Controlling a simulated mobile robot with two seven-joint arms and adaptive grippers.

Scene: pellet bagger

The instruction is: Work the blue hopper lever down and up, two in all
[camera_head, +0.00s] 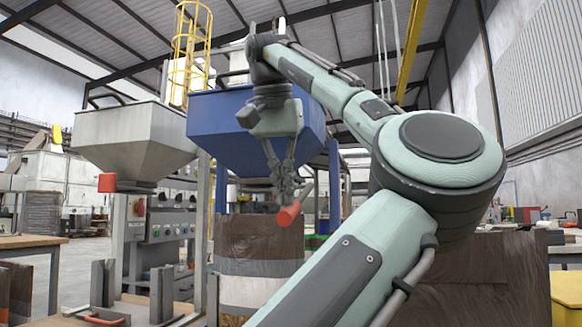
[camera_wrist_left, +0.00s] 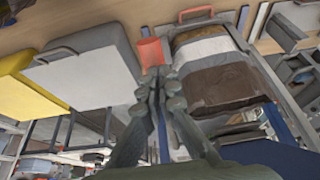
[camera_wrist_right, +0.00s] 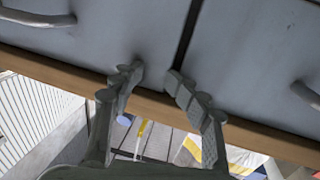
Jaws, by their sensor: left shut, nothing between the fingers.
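The blue hopper (camera_head: 215,125) stands in the middle of the head view, behind my arm. Its lever has an orange-red handle (camera_head: 290,214) that shows below the hopper, pointing toward me and slightly down. My left gripper (camera_head: 286,196) is shut and empty, pointing down, with its fingertips right at the handle. In the left wrist view the handle (camera_wrist_left: 151,52) shows just beyond the closed fingertips (camera_wrist_left: 160,76); I cannot tell whether they touch. The lever's arm is mostly hidden. My right gripper (camera_wrist_right: 155,82) shows only in its wrist view, open and empty before grey surfaces.
A grey hopper (camera_head: 130,130) with its own orange-red handle (camera_head: 107,183) stands at left. A brown and white bag (camera_head: 258,255) is below the blue hopper. A control panel (camera_head: 165,225) stands between them. A yellow bin (camera_head: 566,295) is at lower right.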

